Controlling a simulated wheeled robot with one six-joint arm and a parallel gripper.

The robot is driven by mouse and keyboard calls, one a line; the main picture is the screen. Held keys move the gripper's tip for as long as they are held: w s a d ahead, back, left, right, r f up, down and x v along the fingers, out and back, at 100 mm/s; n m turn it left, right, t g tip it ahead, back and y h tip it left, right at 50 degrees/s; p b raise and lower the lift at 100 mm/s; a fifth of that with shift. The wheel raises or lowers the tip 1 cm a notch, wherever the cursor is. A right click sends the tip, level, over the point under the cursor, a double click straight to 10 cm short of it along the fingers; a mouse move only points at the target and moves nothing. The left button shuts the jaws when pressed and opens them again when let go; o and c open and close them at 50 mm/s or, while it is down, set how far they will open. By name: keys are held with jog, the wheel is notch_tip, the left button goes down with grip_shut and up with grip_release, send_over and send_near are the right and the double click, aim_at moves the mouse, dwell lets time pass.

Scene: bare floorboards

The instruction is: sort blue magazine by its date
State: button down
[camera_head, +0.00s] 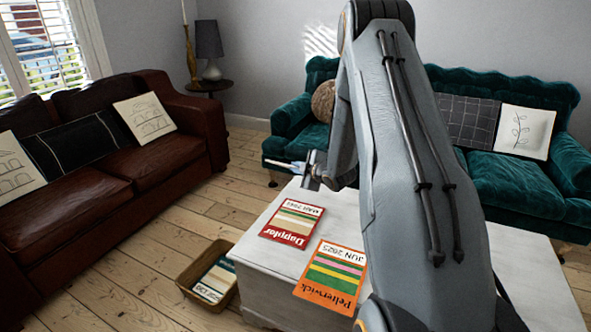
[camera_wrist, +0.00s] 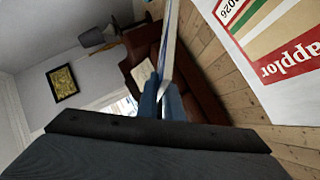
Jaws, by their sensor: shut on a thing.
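My gripper (camera_head: 299,168) is raised above the left far edge of the white table (camera_head: 405,211). It is shut on a thin, flat thing, taken as the blue magazine (camera_head: 277,163), seen nearly edge-on with a bluish sliver showing. In the wrist view the magazine (camera_wrist: 169,42) stands as a thin strip between the two fingers; its cover and date cannot be read. A red magazine (camera_head: 291,221), "Dapplor", with a date ending in 026 in the wrist view, lies on the table. An orange magazine (camera_head: 332,277), "Pelterwick", dated JUN 2025, lies nearer.
A brown basket (camera_head: 184,281) on the floor left of the table holds a magazine (camera_head: 214,281) with a white and dark cover. A brown leather sofa (camera_head: 90,210) is at left, a teal sofa (camera_head: 510,183) behind the table. Bare floorboards lie between brown sofa and table.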

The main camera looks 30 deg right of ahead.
jog(key=shift+s+a+f+n+t+h+b, duration=0.2)
jog(key=shift+s+a+f+n+t+b, duration=0.25)
jog(key=shift+f+b, duration=2.3)
jog(key=shift+s+a+f+n+t+h+b, duration=0.25)
jog(key=shift+a+f+b, duration=0.25)
jog(key=shift+f+b, duration=2.3)
jog(key=shift+s+a+f+n+t+h+b, duration=0.15)
jog(key=shift+s+a+f+n+t+b, duration=0.3)
jog(key=shift+f+b, duration=2.3)
notch_tip(320, 180, down, 3)
jog(key=p, duration=0.2)
jog(key=shift+r+p, duration=0.2)
jog(key=shift+p, duration=0.15)
jog(key=c, duration=1.8)
grip_release()
jog(key=shift+c, duration=0.2)
jog(key=shift+s+a, duration=0.1)
jog(key=s+a+r+p, duration=0.2)
jog(key=s+a+p, duration=0.2)
jog(key=s+a, duration=0.1)
jog(key=shift+a+r+p, duration=0.3)
jog(key=shift+a+p, duration=0.05)
jog(key=shift+a, duration=0.45)
jog(key=shift+s, duration=0.1)
